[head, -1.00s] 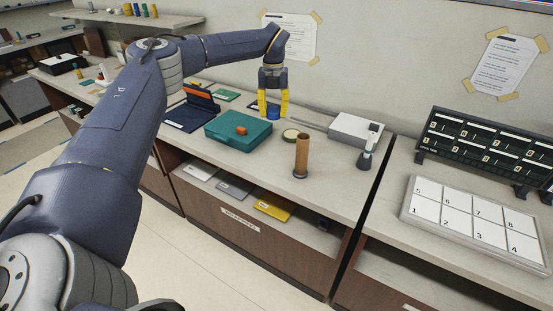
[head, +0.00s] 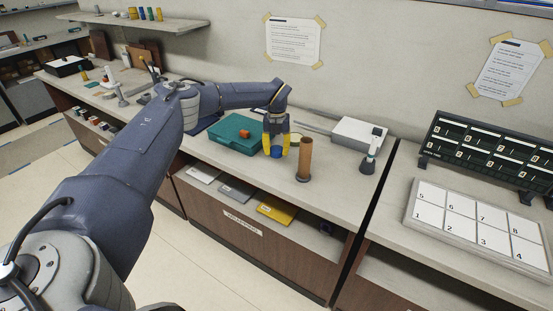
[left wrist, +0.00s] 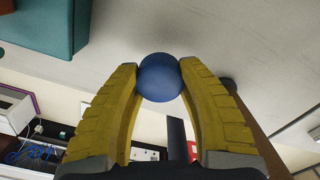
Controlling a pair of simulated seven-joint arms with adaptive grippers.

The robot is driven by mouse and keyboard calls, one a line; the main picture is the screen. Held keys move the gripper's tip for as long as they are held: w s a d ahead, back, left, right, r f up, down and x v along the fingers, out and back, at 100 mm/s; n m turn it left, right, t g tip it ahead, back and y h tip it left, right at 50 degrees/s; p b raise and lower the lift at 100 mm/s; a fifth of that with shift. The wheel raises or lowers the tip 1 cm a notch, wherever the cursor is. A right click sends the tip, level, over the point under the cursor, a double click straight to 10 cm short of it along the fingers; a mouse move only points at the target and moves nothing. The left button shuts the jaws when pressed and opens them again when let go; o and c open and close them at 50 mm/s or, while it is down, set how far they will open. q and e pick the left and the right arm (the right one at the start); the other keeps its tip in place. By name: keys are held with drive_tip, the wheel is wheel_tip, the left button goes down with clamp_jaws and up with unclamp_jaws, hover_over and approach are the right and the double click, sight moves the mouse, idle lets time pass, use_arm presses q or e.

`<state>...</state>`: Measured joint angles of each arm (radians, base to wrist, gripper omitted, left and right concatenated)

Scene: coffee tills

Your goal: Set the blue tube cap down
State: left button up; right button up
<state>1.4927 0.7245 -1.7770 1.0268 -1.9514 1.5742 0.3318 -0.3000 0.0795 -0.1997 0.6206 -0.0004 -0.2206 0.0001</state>
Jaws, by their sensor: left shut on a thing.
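The blue tube cap (head: 276,153) is between the yellow fingertips of my left gripper (head: 276,149), which is shut on it. In the left wrist view the cap (left wrist: 160,77) looks round, with a finger (left wrist: 110,112) pressed to each side. I cannot tell whether the cap touches the counter. My right gripper is not in view.
The teal case (head: 231,136) with an orange piece on it stands left of my gripper; its corner shows in the left wrist view (left wrist: 45,28). A white box (head: 355,132) and a small bottle stand at right.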

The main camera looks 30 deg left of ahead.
sight(276, 163)
use_arm(q)
drive_tip(key=shift+f, duration=2.1)
drive_tip(key=shift+f, duration=0.15)
drive_tip(key=o, duration=1.2)
drive_tip(key=shift+o, duration=0.2)
wheel_tip(276, 163, up, 12)
drive_tip(key=shift+r, duration=0.15)
